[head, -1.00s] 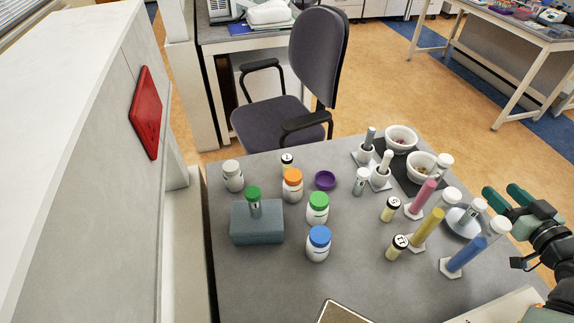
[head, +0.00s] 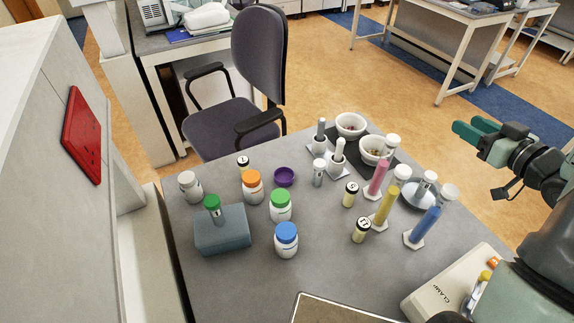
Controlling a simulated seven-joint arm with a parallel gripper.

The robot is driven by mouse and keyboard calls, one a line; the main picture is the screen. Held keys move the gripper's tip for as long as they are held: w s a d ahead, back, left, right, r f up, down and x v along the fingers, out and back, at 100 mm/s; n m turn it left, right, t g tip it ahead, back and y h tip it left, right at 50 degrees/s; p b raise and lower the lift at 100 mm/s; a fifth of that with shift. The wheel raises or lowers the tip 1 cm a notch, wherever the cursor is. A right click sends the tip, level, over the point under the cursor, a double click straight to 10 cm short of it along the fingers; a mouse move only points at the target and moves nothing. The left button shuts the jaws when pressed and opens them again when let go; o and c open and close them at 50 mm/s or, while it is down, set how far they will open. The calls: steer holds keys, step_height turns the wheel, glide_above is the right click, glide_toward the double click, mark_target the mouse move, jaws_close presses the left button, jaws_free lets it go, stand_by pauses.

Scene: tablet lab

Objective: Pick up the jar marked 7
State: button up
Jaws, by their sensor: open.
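Three small cream jars with black, marked lids stand on the grey table. One jar (head: 361,230) is right of centre, its mark looking like 11. Another jar (head: 350,195) stands just behind it, its mark looking like 5. The third jar (head: 243,164) is at the back left, partly hidden by the orange-capped bottle; its mark is too small to read. I cannot tell for sure which is marked 7. My gripper (head: 467,126), with teal fingers, is open and empty, high at the right, away from all the jars.
Pink, yellow and blue cylinders (head: 422,226) stand right of the jars. White bowls (head: 351,126) and pestles are behind. White bottles with coloured caps (head: 286,240) and a grey block (head: 222,230) are left. A clamp box (head: 455,285) is front right.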

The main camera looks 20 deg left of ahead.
mark_target(248, 161)
steer(key=w+a+n+g+y, duration=0.1)
steer(key=a+n+g+y, duration=0.55)
steer(key=a, duration=1.75)
steer(key=s+a+n+g+h, duration=0.1)
steer(key=s+a+n+g, duration=0.25)
steer(key=a, duration=0.55)
steer(key=s+a+n+g+h, duration=0.15)
steer(key=a+g, duration=0.25)
steer(key=a, duration=0.5)
step_height(248, 161, down, 17)
steer(key=shift+n, duration=0.25)
steer(key=x, duration=1)
steer(key=shift+s, duration=0.4)
steer(key=shift+c, duration=0.5)
steer(key=c, duration=0.7)
